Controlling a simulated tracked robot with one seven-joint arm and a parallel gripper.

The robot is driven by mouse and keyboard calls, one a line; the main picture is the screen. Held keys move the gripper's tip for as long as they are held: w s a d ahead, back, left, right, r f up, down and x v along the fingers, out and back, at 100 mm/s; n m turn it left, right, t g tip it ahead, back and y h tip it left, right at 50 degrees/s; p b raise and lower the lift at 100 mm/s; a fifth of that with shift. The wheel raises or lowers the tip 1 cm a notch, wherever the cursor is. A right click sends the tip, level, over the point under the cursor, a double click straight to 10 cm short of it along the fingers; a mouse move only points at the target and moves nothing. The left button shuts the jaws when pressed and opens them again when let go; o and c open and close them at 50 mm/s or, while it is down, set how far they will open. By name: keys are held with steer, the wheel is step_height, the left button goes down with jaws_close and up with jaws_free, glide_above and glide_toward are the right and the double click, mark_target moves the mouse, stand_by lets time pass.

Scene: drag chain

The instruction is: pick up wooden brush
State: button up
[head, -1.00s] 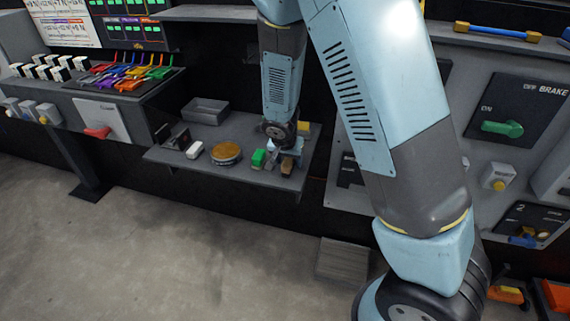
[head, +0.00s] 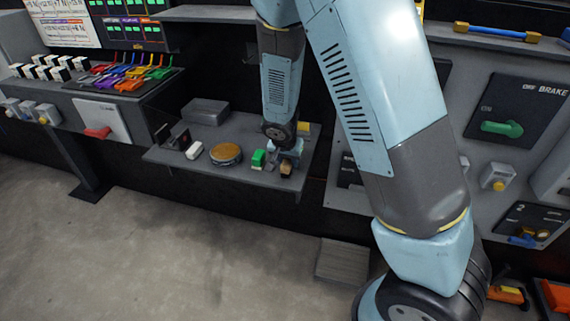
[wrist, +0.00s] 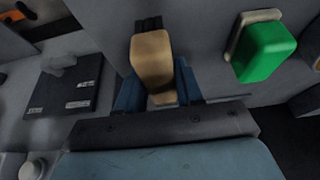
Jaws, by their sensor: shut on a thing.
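The wooden brush, a tan block with dark bristles, is between the fingers of my gripper in the wrist view, the brush (wrist: 152,58) at upper centre and my gripper (wrist: 158,85) just below it. The blue fingers are shut on its sides. In the head view my gripper (head: 285,157) is low over the right part of a grey shelf, and the brush (head: 286,170) shows small at its front. I cannot tell whether the brush still touches the shelf.
A green-topped block (head: 258,158) stands close left of my gripper; it is at right in the wrist view (wrist: 265,50). A round tan-topped thing (head: 226,153), a white block (head: 194,150) and a grey box (head: 205,112) are further left on the shelf (head: 215,177). A yellow thing (head: 303,128) is behind.

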steer(key=shift+r, duration=0.4)
step_height(320, 180, up, 2)
steer(key=shift+r, duration=0.1)
steer(key=s+d+r, duration=0.3)
steer(key=s+r, duration=0.2)
steer(key=s, duration=0.1)
steer(key=s+d+r, duration=0.2)
steer(key=s+r, duration=0.3)
steer(key=s, duration=0.1)
steer(key=shift+s+d, duration=0.4)
